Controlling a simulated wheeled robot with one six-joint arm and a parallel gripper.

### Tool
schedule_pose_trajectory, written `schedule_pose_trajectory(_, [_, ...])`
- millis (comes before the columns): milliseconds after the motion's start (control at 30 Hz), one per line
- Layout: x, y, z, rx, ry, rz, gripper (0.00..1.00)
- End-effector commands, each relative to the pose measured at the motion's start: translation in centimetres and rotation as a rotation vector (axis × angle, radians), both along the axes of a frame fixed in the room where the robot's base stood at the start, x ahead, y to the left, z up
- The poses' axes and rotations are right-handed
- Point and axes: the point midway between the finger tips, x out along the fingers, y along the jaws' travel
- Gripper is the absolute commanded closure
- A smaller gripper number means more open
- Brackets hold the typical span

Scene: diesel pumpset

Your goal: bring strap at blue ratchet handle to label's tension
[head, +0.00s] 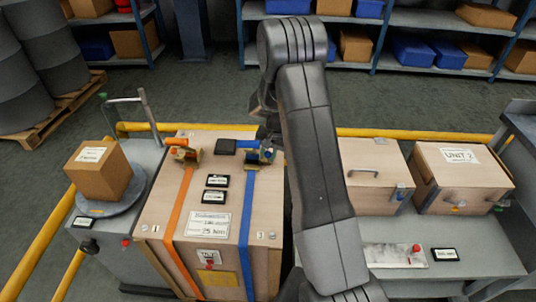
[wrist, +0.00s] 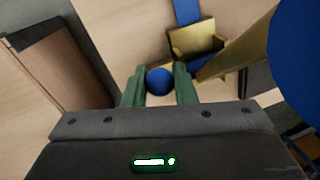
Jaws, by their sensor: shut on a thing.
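A wooden crate (head: 160,215) carries an orange strap (head: 181,215) and a blue strap (head: 247,215). The brass-coloured blue-strap ratchet (head: 262,156) sits at the crate's far edge, partly hidden by my arm; its brass body also shows in the wrist view (wrist: 192,40). My gripper (wrist: 160,75) has its green fingers shut on a round blue handle knob (wrist: 158,81), one finger on each side. In the head view the fingertips are hidden behind my arm. A white label (head: 209,227) on the crate has a large figure, too small to read surely.
The orange-strap ratchet (head: 186,154) and a black box (head: 226,146) sit near the blue ratchet. Small black displays (head: 217,181) lie between the straps. A yellow rail (head: 390,134) runs behind. A cardboard box (head: 99,170) stands left; wooden cases (head: 462,175) stand right.

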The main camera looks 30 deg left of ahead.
Motion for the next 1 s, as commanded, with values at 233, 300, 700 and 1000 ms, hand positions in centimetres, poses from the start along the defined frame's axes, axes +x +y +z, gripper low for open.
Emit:
schedule_pose_trajectory(233, [0.5, 0.2, 0.4, -0.039, 0.069, 0.0, 1.0])
schedule_pose_trajectory(300, [0.7, 0.4, 0.4, -0.059, 0.106, 0.0, 1.0])
schedule_pose_trajectory(700, [2.2, 1.2, 0.5, -0.196, 0.358, 0.0, 1.0])
schedule_pose_trajectory(1000, [2.7, 1.5, 0.4, -0.268, 0.488, 0.0, 1.0])
